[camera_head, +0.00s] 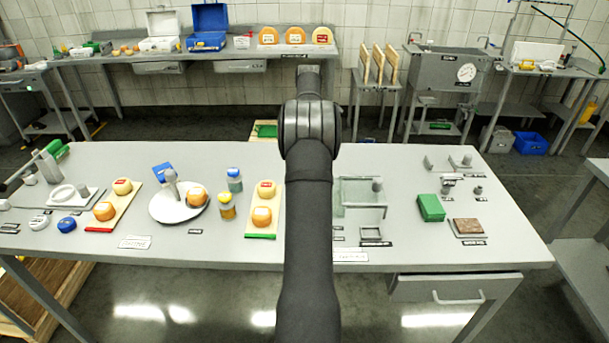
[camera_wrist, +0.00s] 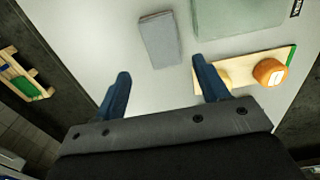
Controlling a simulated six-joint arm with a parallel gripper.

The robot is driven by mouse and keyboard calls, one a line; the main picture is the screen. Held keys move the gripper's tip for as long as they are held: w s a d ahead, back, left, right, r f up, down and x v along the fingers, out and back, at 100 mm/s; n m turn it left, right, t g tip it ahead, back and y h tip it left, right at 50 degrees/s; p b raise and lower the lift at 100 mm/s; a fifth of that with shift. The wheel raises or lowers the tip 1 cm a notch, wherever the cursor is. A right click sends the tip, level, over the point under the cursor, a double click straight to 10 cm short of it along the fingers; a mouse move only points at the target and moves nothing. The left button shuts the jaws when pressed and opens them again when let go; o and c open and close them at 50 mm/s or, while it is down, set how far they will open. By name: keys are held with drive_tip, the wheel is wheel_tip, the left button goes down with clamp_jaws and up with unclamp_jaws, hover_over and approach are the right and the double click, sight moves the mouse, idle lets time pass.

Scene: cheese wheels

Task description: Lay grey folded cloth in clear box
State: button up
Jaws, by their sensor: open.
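The grey folded cloth (camera_wrist: 160,38) lies flat on the table in the wrist view, a small slab. In the head view my arm hides it. The clear box (camera_head: 352,193) is a pale greenish, see-through container just right of my arm in the head view. Part of it also shows at the top of the wrist view (camera_wrist: 236,16), beside the cloth and apart from it. My gripper (camera_wrist: 161,66) is open, with two blue fingers spread and nothing between them. The cloth lies beyond its fingertips. My arm hides the gripper in the head view.
A cheese board with a green end (camera_head: 248,222) holds two cheeses left of my arm; one finger overlaps its end in the wrist view. A green block (camera_head: 431,207) and a brown block (camera_head: 467,226) sit to the right. A white dish (camera_head: 160,209) stands left.

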wheel_tip(320, 180, down, 6)
drive_tip(key=shift+f, duration=0.2)
drive_tip(key=shift+a+f, duration=0.15)
drive_tip(key=shift+f, duration=1.15)
drive_tip(key=shift+a+f, duration=0.15)
drive_tip(key=shift+f, duration=1.15)
drive_tip(key=c, duration=0.8)
drive_tip(key=shift+r, duration=0.1)
